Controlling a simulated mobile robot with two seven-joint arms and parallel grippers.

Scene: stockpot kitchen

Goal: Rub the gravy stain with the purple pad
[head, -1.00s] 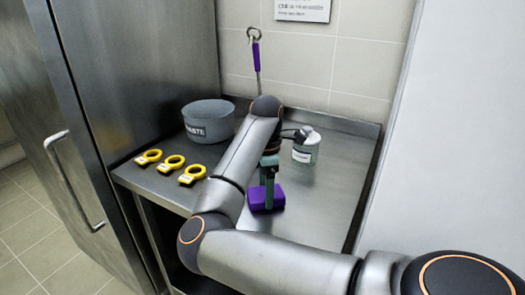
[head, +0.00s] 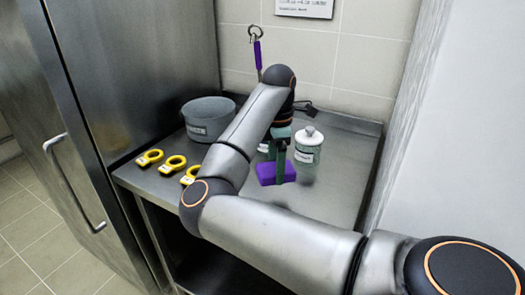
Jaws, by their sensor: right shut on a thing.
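The purple pad (head: 270,174) is a small block with a green upright part above it, over the middle of the steel counter. My right gripper (head: 281,158) is shut on it from above, partly hidden by my own forearm. I cannot tell whether the pad touches the counter or hangs just above it. A faint dark patch shows on the counter in front of the pad; I cannot tell whether it is the gravy stain or a shadow. My left gripper is not in view.
A grey waste tub (head: 208,120) stands at the back left. Several yellow rings lie along the left edge, including one yellow ring (head: 150,157). A white-lidded jar (head: 308,147) stands close right of the pad. A purple-handled utensil (head: 257,55) hangs on the wall. The right front counter (head: 330,205) is clear.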

